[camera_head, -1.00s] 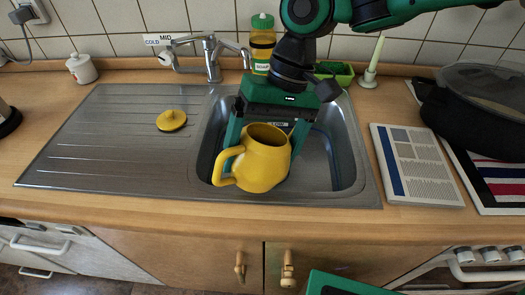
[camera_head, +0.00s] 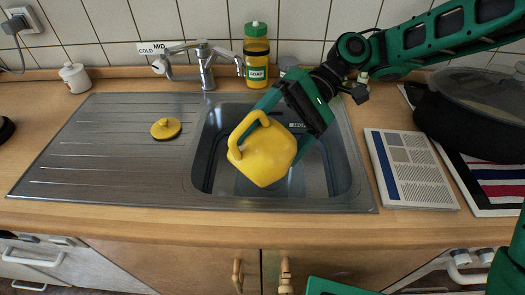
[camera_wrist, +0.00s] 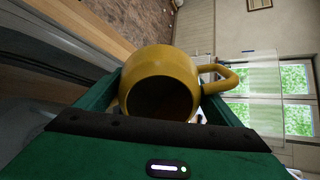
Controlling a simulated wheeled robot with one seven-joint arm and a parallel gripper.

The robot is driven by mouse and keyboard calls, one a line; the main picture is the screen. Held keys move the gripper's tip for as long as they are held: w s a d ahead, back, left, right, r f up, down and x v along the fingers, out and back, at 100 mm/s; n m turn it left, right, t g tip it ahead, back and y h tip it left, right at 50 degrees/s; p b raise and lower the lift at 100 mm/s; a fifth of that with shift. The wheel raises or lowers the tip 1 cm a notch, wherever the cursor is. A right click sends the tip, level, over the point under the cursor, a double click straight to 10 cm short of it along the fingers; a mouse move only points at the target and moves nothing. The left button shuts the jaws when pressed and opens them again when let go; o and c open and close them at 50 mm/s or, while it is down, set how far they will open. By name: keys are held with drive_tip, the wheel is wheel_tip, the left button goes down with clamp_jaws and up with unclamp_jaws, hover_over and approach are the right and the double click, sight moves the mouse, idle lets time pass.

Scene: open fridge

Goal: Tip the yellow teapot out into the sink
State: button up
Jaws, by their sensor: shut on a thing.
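The yellow teapot (camera_head: 266,158) is over the sink basin, strongly tilted, with its handle up at the upper left in the head view. My gripper (camera_head: 283,128) is shut on its body, with fingers on both sides. In the wrist view the teapot (camera_wrist: 160,75) sits between the green fingers (camera_wrist: 165,100), its round dark opening facing the camera and its handle to the right. I cannot see any liquid coming out. The sink (camera_head: 330,190) is a steel basin below the teapot. The teapot's yellow lid (camera_head: 166,128) lies on the drainboard to the left.
The tap (camera_head: 207,65) and a soap bottle (camera_head: 256,55) stand behind the basin. A white jar (camera_head: 75,77) is at the back left. A newspaper (camera_head: 412,170) and a black pot (camera_head: 470,110) are to the right. The drainboard (camera_head: 90,150) is mostly clear.

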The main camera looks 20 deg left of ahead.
drive_tip(key=shift+r, duration=0.1)
drive_tip(key=shift+w+d+r+g, duration=0.25)
drive_tip(key=shift+w+r+g, duration=0.15)
drive_tip(key=shift+g, duration=0.2)
drive_tip(key=shift+w+d+r+g+y, duration=0.3)
drive_tip(key=shift+r+g+y, duration=0.2)
drive_tip(key=shift+g, duration=0.1)
drive_tip(key=shift+w+d+r+g+y, duration=0.25)
drive_tip(key=shift+w+r+g+y, duration=0.05)
drive_tip(key=shift+w+g, duration=0.2)
drive_tip(key=shift+w+d+r+g+y, duration=0.25)
drive_tip(key=shift+w+r+g+y, duration=0.1)
drive_tip(key=shift+g, duration=0.15)
